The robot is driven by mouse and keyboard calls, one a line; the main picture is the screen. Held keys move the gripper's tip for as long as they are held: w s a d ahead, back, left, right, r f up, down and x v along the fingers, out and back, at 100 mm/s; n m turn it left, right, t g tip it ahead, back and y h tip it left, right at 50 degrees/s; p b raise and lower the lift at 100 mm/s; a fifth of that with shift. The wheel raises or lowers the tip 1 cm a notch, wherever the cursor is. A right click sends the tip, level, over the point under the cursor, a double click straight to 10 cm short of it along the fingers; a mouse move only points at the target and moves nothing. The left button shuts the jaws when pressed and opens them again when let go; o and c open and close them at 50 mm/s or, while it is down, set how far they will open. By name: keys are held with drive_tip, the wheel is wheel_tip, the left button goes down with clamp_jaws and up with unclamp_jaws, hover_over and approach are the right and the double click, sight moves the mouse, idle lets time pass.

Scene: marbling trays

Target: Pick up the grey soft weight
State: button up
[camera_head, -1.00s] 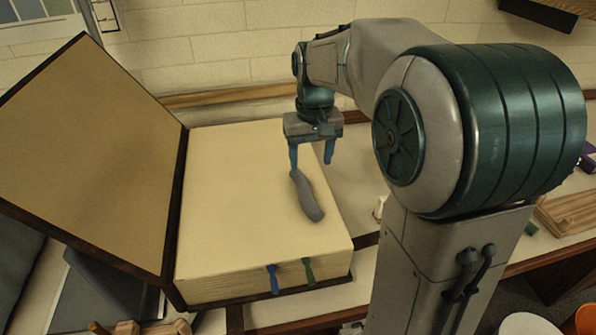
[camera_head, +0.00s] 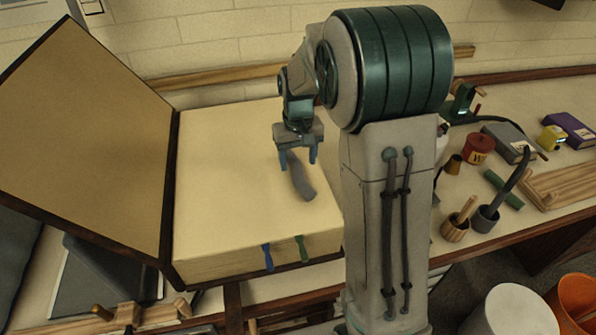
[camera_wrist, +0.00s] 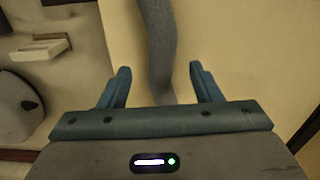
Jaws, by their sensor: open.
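The grey soft weight (camera_head: 301,178) is a long, slightly bent snake-like shape lying on the cream page of a big open book (camera_head: 240,215). My gripper (camera_head: 298,160) is open, with its blue fingers above the far end of the weight in the head view. In the wrist view, the weight (camera_wrist: 158,50) runs from the top edge down between the two open fingers of my gripper (camera_wrist: 160,88). Its lower end there is hidden behind the gripper body. I cannot tell how high the fingers are above the page.
The raised cover (camera_head: 90,140) stands open on the left. A blue ribbon (camera_head: 267,257) and a green ribbon (camera_head: 303,248) hang over the book's front edge. Right of my arm are a red tin (camera_head: 478,149), brush pots (camera_head: 486,219) and a wooden frame (camera_head: 560,180).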

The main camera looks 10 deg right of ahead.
sight(297, 168)
wheel_tip(297, 168, down, 4)
drive_tip(key=shift+w+a+p, duration=0.1)
drive_tip(key=shift+p, duration=0.2)
clamp_jaws()
drive_tip(key=shift+r, duration=0.15)
